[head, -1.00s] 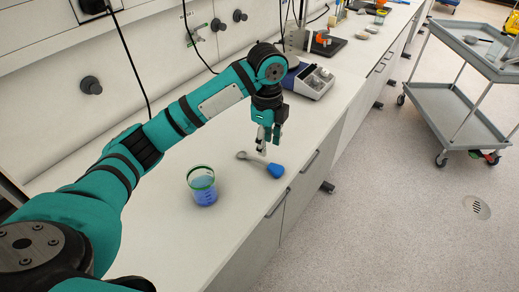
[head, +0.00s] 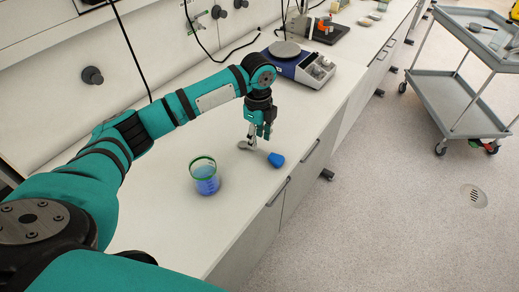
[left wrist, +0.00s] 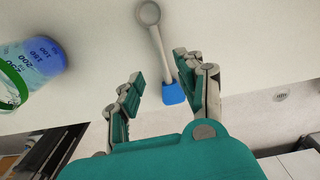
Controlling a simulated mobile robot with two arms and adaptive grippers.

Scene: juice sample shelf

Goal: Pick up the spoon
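The spoon has a grey round bowl (head: 243,145), a thin grey shaft and a blue end (head: 276,160). It lies on the white counter (head: 235,215). In the left wrist view the blue end (left wrist: 172,93) lies close to the right-hand finger, and the bowl (left wrist: 149,13) is at the top, beyond the fingertips. My left gripper (head: 258,137) points down over the spoon's middle and hides part of the shaft in the head view. Its fingers (left wrist: 158,69) are apart in the left wrist view, with nothing held. My right gripper is not in view.
A beaker with blue liquid and a green rim (head: 204,177) stands left of the spoon and also shows in the left wrist view (left wrist: 35,65). A blue-and-white device with a round plate (head: 300,62) stands behind the gripper. A grey cart (head: 465,90) stands across the floor.

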